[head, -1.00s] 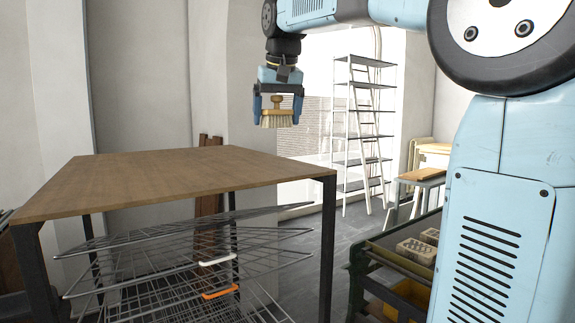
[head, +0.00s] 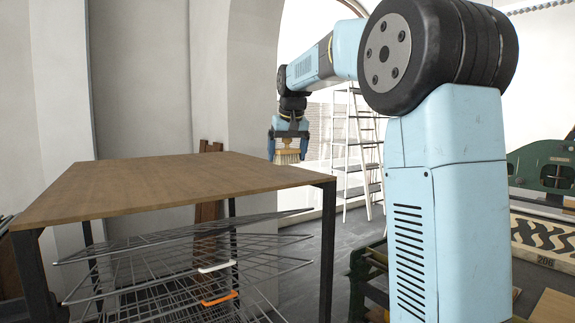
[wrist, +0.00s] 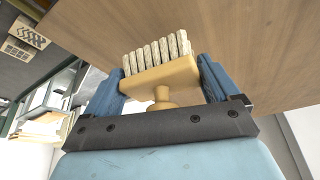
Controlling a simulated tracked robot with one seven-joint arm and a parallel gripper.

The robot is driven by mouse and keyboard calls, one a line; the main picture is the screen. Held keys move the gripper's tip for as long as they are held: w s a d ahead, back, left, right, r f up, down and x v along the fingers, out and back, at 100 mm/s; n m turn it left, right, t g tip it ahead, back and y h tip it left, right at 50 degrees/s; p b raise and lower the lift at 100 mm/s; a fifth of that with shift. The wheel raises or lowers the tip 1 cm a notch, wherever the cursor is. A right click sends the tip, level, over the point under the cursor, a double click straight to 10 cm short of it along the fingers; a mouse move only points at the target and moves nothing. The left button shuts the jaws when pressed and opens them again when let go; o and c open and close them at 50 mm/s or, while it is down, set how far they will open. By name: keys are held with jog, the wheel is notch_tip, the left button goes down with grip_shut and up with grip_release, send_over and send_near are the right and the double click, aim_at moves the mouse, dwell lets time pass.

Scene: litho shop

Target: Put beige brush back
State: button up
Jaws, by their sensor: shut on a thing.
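The beige brush (wrist: 160,80) has a pale wooden block, a round knob and a row of cream bristle tufts. My gripper (wrist: 160,85) is shut on it, with one blue finger at each end of the block. In the head view the brush (head: 288,157) hangs bristles down in my gripper (head: 288,148), above and beyond the back right part of the wooden table top (head: 170,182). The wrist view shows the table top (wrist: 240,40) behind the bristles. I cannot tell the exact gap between brush and table. The table top is bare.
Wire racks (head: 170,262) with a white handle (head: 216,267) and an orange handle (head: 220,298) fan out under the table. A white stepladder (head: 352,160) stands behind. A green machine (head: 545,165) and a patterned panel (head: 545,238) are at the right.

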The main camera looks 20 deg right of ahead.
aim_at(287, 163)
jog(key=shift+w+d+f, duration=0.1)
jog(key=shift+w+f, duration=0.1)
jog(key=shift+f, duration=1.6)
jog(key=o, duration=0.8)
jog(key=shift+v, duration=6.05)
jog(key=shift+t, duration=0.5)
jog(key=s+f, duration=0.8)
jog(key=s, duration=0.3)
jog(key=s+f, duration=0.8)
jog(key=s, duration=0.3)
jog(key=s+f, duration=0.8)
jog(key=s, duration=0.3)
jog(key=shift+f, duration=0.15)
